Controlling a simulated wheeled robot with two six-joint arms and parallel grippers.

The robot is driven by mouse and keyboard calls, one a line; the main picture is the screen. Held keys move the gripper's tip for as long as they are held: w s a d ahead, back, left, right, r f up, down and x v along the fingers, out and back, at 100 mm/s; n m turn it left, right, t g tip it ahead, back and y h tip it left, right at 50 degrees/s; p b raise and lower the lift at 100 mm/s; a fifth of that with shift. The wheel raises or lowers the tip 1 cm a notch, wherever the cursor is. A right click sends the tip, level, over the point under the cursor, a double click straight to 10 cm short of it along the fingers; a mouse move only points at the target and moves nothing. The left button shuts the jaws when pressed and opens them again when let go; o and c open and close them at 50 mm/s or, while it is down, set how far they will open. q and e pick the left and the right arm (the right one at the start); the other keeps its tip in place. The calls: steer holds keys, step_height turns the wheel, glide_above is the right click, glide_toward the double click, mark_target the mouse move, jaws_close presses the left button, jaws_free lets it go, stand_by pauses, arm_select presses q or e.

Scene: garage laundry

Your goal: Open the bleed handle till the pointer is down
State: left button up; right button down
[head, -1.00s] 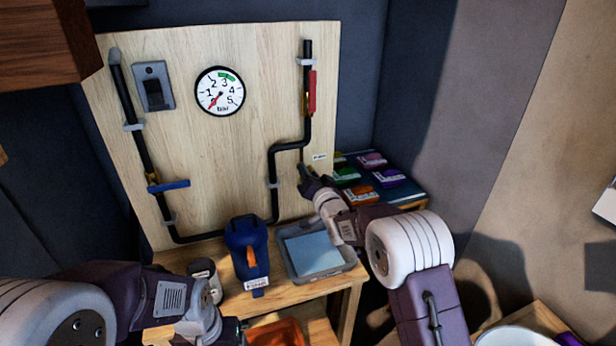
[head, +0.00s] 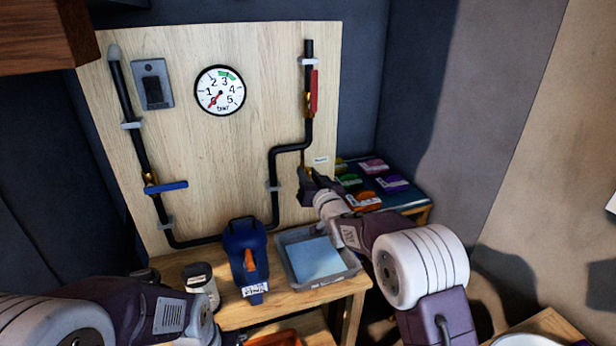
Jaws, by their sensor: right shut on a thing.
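The gauge (head: 220,91) on the wooden board has a white face, and its red pointer is at the lower left near the zero end. My right gripper (head: 306,184) is at the board's lower right edge, just under a small white label (head: 321,160). It is shut on a small part below the right pipe, apparently the bleed handle. My fingers hide most of that part, so its angle cannot be told. A little brass shows just above the fingers. My left arm comes in at the lower left; its fingertips are not in view.
A red handle (head: 314,93) is on the right pipe and a blue handle (head: 166,187) on the left pipe. Below stand a grey tray (head: 335,281), a blue jug (head: 240,262) and a jar (head: 201,284). Coloured packs (head: 365,201) lie right of my right gripper.

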steer(key=c, duration=1.5)
jaws_free()
steer(key=shift+s, duration=0.1)
steer(key=b+v, duration=0.1)
steer(key=v, duration=0.8)
steer(key=shift+d, duration=0.1)
